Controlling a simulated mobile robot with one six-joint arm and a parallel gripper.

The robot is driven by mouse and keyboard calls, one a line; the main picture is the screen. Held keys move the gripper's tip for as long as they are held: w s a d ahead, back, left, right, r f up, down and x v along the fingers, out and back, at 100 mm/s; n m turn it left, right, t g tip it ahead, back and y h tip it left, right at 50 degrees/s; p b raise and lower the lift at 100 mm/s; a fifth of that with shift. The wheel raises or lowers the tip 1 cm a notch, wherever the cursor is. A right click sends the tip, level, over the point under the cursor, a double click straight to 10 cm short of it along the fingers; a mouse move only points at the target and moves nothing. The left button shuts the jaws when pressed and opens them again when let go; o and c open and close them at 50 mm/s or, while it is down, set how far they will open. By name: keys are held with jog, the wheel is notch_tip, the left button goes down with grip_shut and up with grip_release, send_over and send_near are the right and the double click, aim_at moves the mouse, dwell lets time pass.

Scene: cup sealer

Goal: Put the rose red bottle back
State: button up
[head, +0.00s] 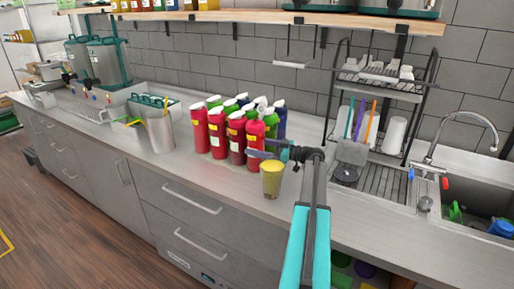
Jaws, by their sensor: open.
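The one nearest my gripper is the right front bottle (255,133). My gripper (262,149) reaches in from the right at the lower part of that bottle, its fingers pointing left and apart. I cannot tell whether the fingers touch the bottle or are only in front of it. Green and dark blue bottles (281,121) stand behind the red ones, partly hidden.
A cup with yellow contents (272,182) stands just below my gripper, close to the counter's front edge. A black dish rack (388,175) and a sink (470,195) are to the right. A metal container (158,130) stands left. A shelf (330,22) hangs above.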

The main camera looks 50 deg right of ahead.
jog(key=shift+r, duration=0.1)
jog(key=b+v, duration=0.4)
jog(key=v, duration=0.8)
jog(key=shift+b, duration=0.4)
